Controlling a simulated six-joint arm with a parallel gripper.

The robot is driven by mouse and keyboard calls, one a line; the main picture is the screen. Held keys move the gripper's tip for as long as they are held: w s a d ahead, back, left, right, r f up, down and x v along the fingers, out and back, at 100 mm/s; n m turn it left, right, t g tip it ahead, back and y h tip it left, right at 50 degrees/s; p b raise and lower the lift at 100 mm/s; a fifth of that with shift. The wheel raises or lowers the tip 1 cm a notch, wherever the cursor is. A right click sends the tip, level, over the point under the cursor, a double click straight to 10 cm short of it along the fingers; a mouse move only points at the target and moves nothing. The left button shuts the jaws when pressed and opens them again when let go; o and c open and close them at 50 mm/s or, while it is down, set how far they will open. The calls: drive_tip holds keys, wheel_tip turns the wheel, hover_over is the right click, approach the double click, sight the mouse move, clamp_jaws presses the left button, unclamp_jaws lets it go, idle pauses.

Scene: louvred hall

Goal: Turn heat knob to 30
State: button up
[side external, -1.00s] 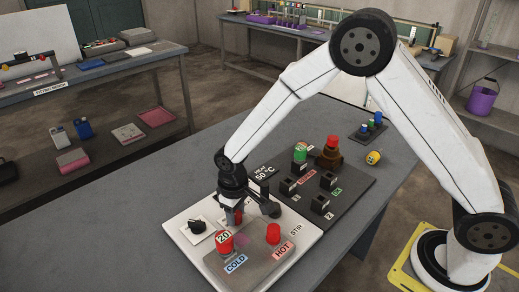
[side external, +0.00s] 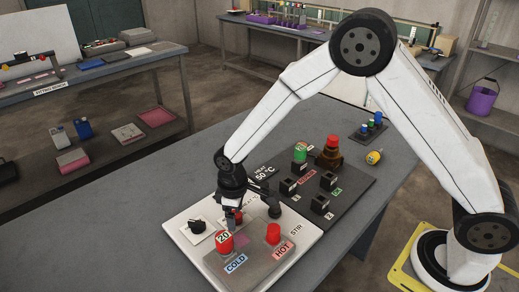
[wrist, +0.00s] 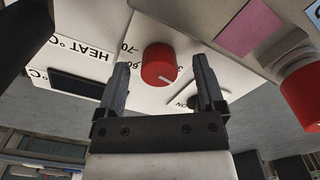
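The red heat knob (wrist: 158,65) sits on a white panel (wrist: 130,42) marked HEAT °C, with a dial scale partly visible around it. Its white pointer line points toward the lower right in the wrist view. My gripper (wrist: 160,72) is open, with one finger on each side of the knob and visible gaps between. In the side external view my gripper (side external: 234,208) points down over the white panel (side external: 184,229) and mostly hides the heat knob (side external: 237,214).
A black knob (side external: 197,225) is left of my gripper. A dark board with black blocks (side external: 320,204) stands behind right. The table's left side is clear.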

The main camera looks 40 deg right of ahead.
idle(0.3)
drive_tip(key=shift+r, duration=3.5)
wheel_tip(320, 180, up, 8)
drive_tip(key=shift+d+f, duration=0.1)
drive_tip(key=shift+d, duration=0.05)
drive_tip(key=s+d+f+m+t, duration=0.1)
drive_tip(key=s+d+f+m, duration=0.1)
drive_tip(key=s+d, duration=0.4)
drive_tip(key=s+d+f+m+t, duration=0.1)
drive_tip(key=s+d+f+m, duration=0.2)
drive_tip(key=s+d+m, duration=0.2)
drive_tip(key=shift+s+d+t, duration=0.3)
drive_tip(key=shift+s+d, duration=1)
drive_tip(key=shift+s, duration=0.75)
